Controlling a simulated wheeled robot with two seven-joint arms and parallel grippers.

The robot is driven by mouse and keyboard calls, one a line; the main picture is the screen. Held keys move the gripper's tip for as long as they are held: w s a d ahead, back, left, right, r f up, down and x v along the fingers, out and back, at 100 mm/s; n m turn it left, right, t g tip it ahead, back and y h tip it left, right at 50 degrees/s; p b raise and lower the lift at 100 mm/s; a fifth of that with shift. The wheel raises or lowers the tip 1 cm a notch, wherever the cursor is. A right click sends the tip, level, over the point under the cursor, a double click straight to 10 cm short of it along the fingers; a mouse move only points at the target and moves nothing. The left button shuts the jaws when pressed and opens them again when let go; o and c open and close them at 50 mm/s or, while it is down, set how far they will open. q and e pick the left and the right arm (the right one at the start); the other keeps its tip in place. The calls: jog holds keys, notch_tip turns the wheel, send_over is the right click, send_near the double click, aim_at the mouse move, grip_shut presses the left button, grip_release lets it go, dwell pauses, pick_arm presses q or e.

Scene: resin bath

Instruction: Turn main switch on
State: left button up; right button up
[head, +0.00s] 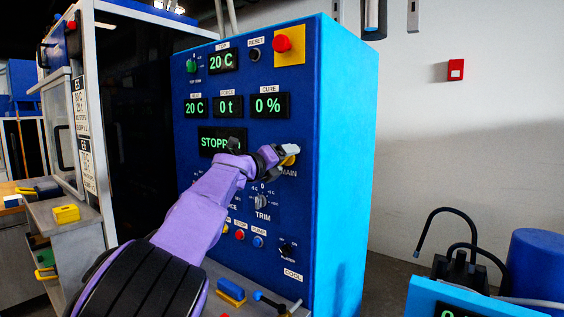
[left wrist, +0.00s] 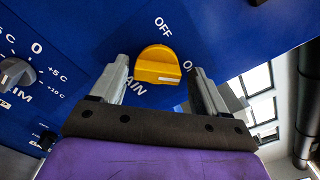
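The main switch is a yellow knob (left wrist: 158,65) on the blue panel, in the left wrist view. OFF is printed above it; a label starting with O at its right is partly hidden by a finger. In the head view the yellow knob (head: 289,160) is mostly hidden behind the gripper. My right gripper is not in view.
The panel carries lit displays, including a partly covered STOPPED one (head: 222,141), a red button on a yellow plate (head: 282,43) and a TRIM knob (head: 261,202) below the gripper. A shelf with small objects (head: 231,290) lies below. Black hoses (head: 447,211) stand at right.

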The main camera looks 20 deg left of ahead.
pick_arm(q)
jog(key=shift+w+f, duration=0.1)
jog(key=shift+f, duration=0.05)
jog(key=b+v, duration=0.5)
jog(key=v, duration=0.5)
jog(key=shift+s, duration=0.25)
